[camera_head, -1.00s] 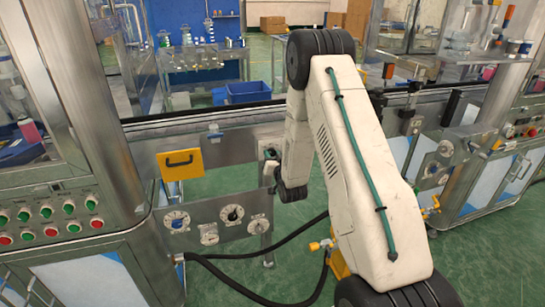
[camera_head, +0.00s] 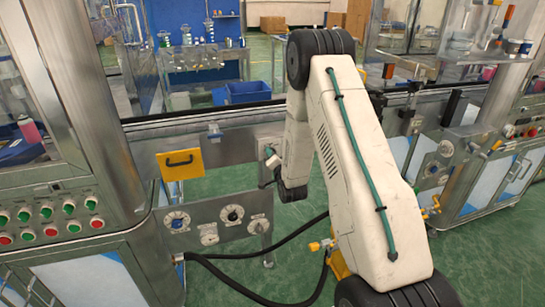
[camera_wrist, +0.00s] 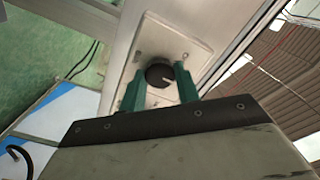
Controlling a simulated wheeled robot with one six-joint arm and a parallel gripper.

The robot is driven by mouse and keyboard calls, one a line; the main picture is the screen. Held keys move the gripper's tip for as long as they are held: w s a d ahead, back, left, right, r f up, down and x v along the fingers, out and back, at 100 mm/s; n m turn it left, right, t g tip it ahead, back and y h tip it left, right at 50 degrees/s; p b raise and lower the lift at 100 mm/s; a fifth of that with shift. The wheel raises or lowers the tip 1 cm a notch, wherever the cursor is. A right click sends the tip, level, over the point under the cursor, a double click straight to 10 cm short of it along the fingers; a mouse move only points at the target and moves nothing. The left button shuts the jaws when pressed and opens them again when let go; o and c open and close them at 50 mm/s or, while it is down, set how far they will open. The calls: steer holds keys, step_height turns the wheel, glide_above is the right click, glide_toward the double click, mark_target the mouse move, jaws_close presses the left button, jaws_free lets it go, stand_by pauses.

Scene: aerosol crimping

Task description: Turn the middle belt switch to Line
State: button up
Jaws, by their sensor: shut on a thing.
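The belt switch shows in the wrist view as a round black knob (camera_wrist: 158,75) with a white mark on its face, set on a pale plate (camera_wrist: 188,47) with screws at its corners. The mark points to the right and slightly down in that view. My gripper (camera_wrist: 160,86) has its two green fingers on either side of the knob and is shut on it. In the head view my gripper (camera_head: 272,162) is at the belt frame's front, largely behind my wrist. The knob is hidden there, and no position labels can be read.
A lower panel with dials (camera_head: 231,214) sits below the belt frame. A yellow plate with a black handle (camera_head: 180,163) is to the left. Black hoses (camera_head: 260,295) run across the green floor. Another machine (camera_head: 470,160) stands at the right.

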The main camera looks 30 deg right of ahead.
stand_by(0.4)
steer(key=o, duration=1)
steer(key=shift+s, duration=0.1)
steer(key=v, duration=0.7)
steer(key=shift+s+a, duration=0.1)
steer(key=shift+s, duration=0.25)
